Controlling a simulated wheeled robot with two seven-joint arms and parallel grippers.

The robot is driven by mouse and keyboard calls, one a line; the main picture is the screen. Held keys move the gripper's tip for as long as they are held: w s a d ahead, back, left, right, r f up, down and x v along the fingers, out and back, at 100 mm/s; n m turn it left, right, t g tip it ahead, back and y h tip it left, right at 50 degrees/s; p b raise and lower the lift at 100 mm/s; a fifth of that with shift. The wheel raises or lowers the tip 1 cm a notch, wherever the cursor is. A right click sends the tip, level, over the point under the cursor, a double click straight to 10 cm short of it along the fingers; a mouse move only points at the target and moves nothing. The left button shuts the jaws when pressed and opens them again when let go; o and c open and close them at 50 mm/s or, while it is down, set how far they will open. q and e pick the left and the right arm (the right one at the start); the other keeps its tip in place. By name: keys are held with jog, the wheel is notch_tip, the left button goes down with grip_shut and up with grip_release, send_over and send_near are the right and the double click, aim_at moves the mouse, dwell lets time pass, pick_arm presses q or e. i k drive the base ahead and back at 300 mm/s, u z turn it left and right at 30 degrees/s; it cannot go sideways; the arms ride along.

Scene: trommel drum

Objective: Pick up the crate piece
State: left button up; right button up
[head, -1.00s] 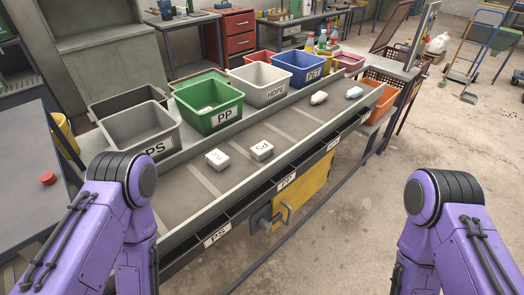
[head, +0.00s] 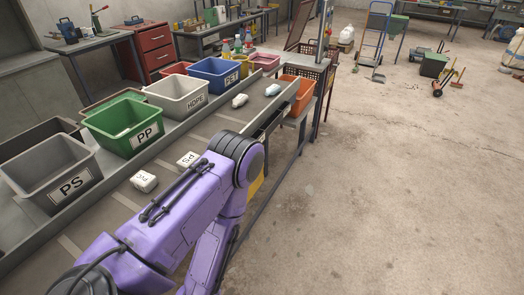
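No piece can be told for certain as the crate piece. Two white labelled blocks lie on the grey belt (head: 212,126), a nearer one (head: 144,181) and one beside my arm (head: 187,159). Farther along the belt lie a white rounded piece (head: 240,100) and a pale bluish piece (head: 273,90). One purple arm of mine comes in from the lower left and crosses in front of the belt, hiding part of it. Neither gripper shows in the picture.
Behind the belt stand a grey PS bin (head: 38,176), green PP bin (head: 110,140), white HDPE bin (head: 165,100) and blue PET bin (head: 207,82). An orange bin (head: 298,98) stands at the belt's far end. The floor at right is open; a blue hand truck (head: 378,45) stands farther back.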

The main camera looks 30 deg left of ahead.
aim_at(182, 165)
jog(key=z, duration=0.6)
jog(key=i, duration=1.55)
jog(key=u, duration=2.7)
